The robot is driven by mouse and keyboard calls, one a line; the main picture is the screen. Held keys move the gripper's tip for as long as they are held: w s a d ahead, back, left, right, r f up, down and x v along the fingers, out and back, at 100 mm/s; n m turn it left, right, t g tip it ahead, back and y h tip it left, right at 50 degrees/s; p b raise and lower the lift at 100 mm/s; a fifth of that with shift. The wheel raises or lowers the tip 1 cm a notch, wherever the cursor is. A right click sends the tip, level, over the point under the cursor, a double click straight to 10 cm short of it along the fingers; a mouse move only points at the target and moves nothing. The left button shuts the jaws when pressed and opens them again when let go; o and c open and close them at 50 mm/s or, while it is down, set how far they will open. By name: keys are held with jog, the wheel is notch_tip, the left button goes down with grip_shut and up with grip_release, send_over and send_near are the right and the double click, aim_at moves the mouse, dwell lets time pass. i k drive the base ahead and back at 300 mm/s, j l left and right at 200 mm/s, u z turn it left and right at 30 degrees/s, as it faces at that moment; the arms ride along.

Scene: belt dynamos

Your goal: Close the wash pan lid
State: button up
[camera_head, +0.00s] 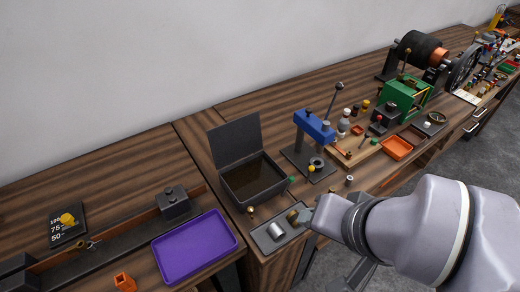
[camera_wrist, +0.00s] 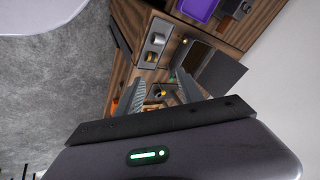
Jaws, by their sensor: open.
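The wash pan (camera_head: 262,196) is a dark rectangular box on the wooden bench, with brownish contents inside. Its lid (camera_head: 236,140) is a dark flat panel standing up, leaning slightly back, along the pan's far edge, so the pan is open. In the wrist view the pan (camera_wrist: 190,62) and its lid (camera_wrist: 223,75) show beyond the fingers, to the upper right. My gripper (camera_head: 305,216) is in front of the pan and to its right in the head view, apart from pan and lid. Its fingers (camera_wrist: 164,88) are spread, with nothing held between them.
A grey tray with small metal parts (camera_head: 268,237) lies in front of the pan, close to my gripper. A blue press (camera_head: 314,126) stands right of the pan. A purple tray (camera_head: 195,246) lies to the left. Bare bench shows behind the lid.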

aim_at(231, 142)
jog(key=j, duration=1.35)
jog(key=i, duration=0.2)
jog(key=z, duration=0.05)
